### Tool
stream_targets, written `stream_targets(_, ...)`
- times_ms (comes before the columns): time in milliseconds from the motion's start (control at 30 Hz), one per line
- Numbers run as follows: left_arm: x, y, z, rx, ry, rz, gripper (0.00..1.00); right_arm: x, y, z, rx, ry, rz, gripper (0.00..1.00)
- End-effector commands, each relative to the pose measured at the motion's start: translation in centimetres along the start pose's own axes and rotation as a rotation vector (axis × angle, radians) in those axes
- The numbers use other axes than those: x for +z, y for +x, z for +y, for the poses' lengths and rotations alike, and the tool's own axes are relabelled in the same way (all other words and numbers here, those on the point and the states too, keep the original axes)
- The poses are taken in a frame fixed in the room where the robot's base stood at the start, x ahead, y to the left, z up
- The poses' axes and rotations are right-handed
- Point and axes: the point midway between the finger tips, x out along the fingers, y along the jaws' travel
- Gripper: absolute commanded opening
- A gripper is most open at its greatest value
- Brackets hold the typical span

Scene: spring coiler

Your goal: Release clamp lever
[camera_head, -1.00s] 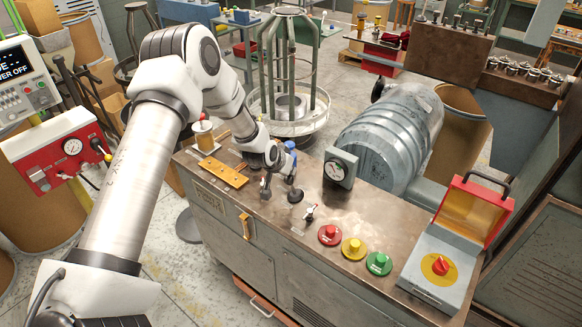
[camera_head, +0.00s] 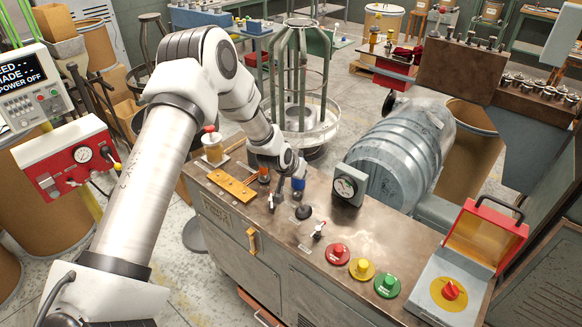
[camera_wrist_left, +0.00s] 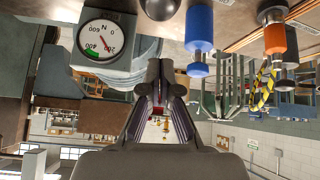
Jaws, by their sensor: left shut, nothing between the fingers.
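The ball knob shows there at the top edge (camera_wrist_left: 160,8), apart from the fingers. A blue cylinder (camera_head: 298,184) stands behind the gripper, partly hidden by my wrist. I cannot tell which of these is the clamp lever. My right gripper is not in view.
A dial gauge (camera_head: 347,187) stands right of the gripper. Red, yellow and green buttons (camera_head: 362,269) line the front edge, beside an open-lidded switch box (camera_head: 455,286). A yellow plate (camera_head: 232,188) lies to the left. An orange cylinder (camera_wrist_left: 275,38) is near the blue one.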

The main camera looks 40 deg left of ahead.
Motion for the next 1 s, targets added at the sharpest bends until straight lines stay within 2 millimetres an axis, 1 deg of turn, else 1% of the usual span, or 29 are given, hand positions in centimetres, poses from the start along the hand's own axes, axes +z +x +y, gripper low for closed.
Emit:
stream_targets(33,0.3,-1.6,-0.1,0.004,-0.01,-0.002,0.0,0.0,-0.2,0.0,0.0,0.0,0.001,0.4)
stream_targets(200,0.9,-5.9,-0.2,0.004,-0.008,0.002,0.0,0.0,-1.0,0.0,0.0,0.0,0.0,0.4)
stream_targets(300,1.3,-7.8,-0.3,0.003,-0.006,0.003,0.0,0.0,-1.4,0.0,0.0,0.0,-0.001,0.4)
stream_targets(400,1.6,-8.9,-0.4,0.002,-0.006,0.003,0.0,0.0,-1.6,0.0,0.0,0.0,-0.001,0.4)
stream_targets(533,1.8,-9.4,-0.4,0.001,-0.003,0.004,0.0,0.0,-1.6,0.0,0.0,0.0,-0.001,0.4)
stream_targets(1000,1.8,-9.4,-0.4,0.0,-0.002,0.005,0.0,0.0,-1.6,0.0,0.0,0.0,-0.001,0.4)
